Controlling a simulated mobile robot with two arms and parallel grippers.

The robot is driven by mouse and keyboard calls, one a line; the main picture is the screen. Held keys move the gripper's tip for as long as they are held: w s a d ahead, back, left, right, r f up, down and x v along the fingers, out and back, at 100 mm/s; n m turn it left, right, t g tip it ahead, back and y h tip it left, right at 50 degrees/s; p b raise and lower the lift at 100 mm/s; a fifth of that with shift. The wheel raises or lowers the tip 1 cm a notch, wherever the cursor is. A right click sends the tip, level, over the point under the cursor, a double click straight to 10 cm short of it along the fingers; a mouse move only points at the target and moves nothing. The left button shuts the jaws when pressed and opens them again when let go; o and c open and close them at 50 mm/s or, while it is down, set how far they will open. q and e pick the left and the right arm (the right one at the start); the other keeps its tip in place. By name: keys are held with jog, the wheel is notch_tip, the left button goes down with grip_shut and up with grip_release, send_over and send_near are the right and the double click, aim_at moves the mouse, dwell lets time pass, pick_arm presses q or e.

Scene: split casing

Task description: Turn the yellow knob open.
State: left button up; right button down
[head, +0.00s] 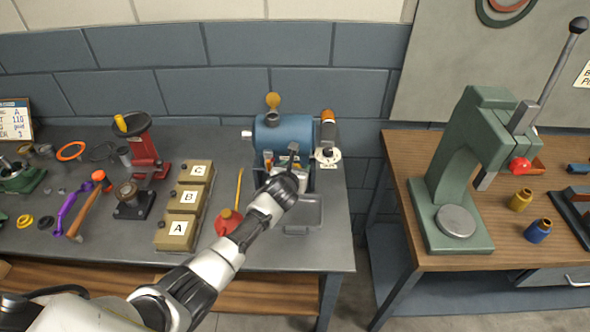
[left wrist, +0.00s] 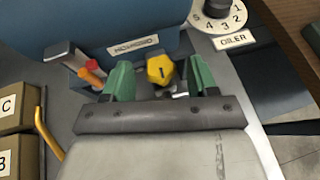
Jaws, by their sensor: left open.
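The yellow knob (left wrist: 160,69) is a small faceted knob with a dark mark on its face, low on the front of the blue casing (head: 284,137). In the left wrist view the casing (left wrist: 95,28) fills the top. My left gripper (left wrist: 160,82) is open, its green fingers on either side of the knob with a gap to each. Whether the fingertips reach past the knob's face I cannot tell. In the head view my left gripper (head: 284,178) is in front of the casing and hides the knob. My right gripper is not in view.
An orange-topped oiler (head: 328,128) with a numbered dial (left wrist: 218,14) stands right of the casing. An orange-red lever (left wrist: 92,72) is left of the knob. A grey tray (head: 304,214) lies in front. Boxes A, B, C (head: 178,230) and a red oil can (head: 228,221) are left.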

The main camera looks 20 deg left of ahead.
pick_arm(q)
jog(key=shift+c, duration=0.2)
jog(key=c, duration=0.9)
jog(key=shift+d, duration=0.1)
jog(key=shift+d+f+n+y+b, duration=0.1)
jog(key=shift+n+y+b, duration=0.45)
jog(key=shift+n+y, duration=0.05)
jog(key=shift+w+d+n+g+y+b, duration=0.25)
jog(key=shift+n+g+y+b, duration=1.95)
jog(key=shift+b, duration=2.2)
jog(key=shift+w+d+n+g+y+b, duration=0.3)
jog(key=shift+n+g+y+b, duration=1.85)
jog(key=shift+b, duration=2.25)
jog(key=shift+w+d+n+g+y+b, duration=0.25)
jog(key=shift+n+g+y+b, duration=1.15)
jog(key=shift+n+b, duration=2.3)
